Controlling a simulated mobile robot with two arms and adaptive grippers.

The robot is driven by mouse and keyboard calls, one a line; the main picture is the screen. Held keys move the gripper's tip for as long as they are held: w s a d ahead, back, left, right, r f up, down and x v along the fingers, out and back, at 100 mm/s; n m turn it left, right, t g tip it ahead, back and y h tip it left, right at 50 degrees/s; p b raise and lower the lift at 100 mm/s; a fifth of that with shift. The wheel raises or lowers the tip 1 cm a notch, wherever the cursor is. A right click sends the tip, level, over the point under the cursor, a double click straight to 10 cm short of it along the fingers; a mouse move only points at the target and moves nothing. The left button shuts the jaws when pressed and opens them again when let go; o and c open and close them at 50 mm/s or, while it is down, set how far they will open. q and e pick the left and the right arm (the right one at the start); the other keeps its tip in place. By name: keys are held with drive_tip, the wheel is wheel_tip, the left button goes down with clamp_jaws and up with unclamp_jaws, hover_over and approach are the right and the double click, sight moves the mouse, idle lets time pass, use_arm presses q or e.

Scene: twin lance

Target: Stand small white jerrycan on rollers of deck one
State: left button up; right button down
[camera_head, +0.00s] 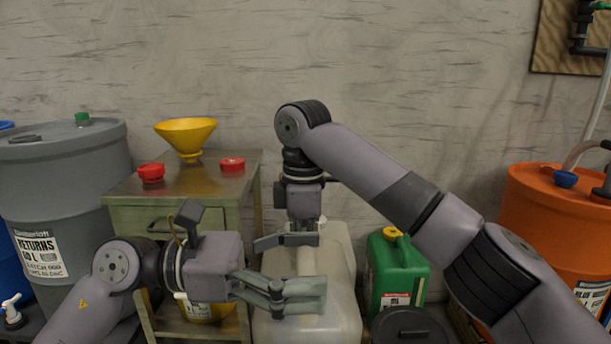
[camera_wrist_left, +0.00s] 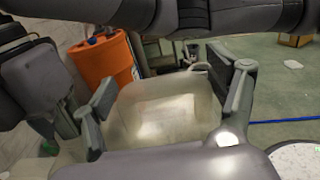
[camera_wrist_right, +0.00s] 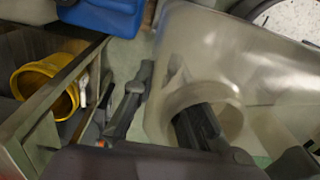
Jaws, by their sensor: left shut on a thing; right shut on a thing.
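A whitish translucent jerrycan (camera_head: 345,312) stands between my two arms in the head view, partly covered by the grippers. My left gripper (camera_head: 300,291) is shut on it from the left. In the left wrist view the can (camera_wrist_left: 165,112) lies between the two fingers. My right gripper (camera_head: 288,240) reaches down from above onto its top and is shut on it. In the right wrist view one finger goes into the loop-like handle of the can (camera_wrist_right: 225,55). The can's underside is hidden, and I cannot make out any rollers.
A green jerrycan (camera_head: 397,270) with a yellow cap stands close on the right, by a dark round lid (camera_head: 410,326). A metal cabinet (camera_head: 118,190) bears a yellow funnel (camera_head: 186,134) and red caps. A grey drum (camera_head: 65,180) is left, an orange drum (camera_head: 550,215) right.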

use_arm(q)
drive_tip(key=r, duration=0.3)
drive_tip(key=s+r, duration=0.1)
drive_tip(key=r, duration=0.5)
drive_tip(key=shift+s+r, duration=0.1)
drive_tip(key=shift+s, duration=0.15)
use_arm(e)
wheel_tip(320, 180, up, 10)
drive_tip(key=s, duration=0.1)
drive_tip(key=shift+s+f, duration=0.15)
drive_tip(key=shift+f, duration=0.1)
